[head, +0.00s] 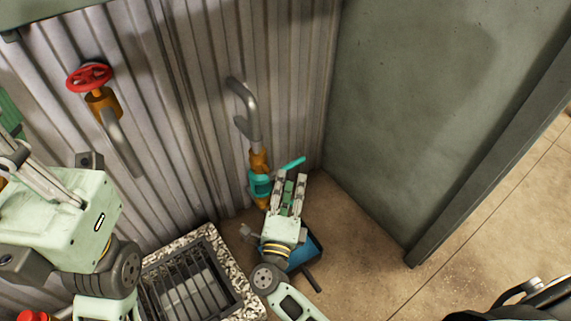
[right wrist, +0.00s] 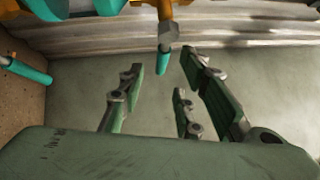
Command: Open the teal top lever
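The teal top lever (head: 292,162) sticks out to the right from an orange valve (head: 259,160) on a grey bent pipe. More teal parts (head: 259,184) sit just below it on the valve. My right gripper (head: 291,178) is open, its fingers pointing up just below the lever. In the right wrist view, a teal bar end (right wrist: 163,62) shows ahead between the spread fingers (right wrist: 165,75), apart from them. A second teal bar (right wrist: 25,70) is at the left there; I cannot tell which is the top lever. My left gripper (head: 25,160) is at the left edge, its fingers partly cut off.
A red handwheel (head: 89,77) on an orange valve is on the corrugated wall at the upper left. A floor drain grate (head: 190,290) and a blue container (head: 303,254) lie below. A grey-green wall (head: 430,100) stands to the right.

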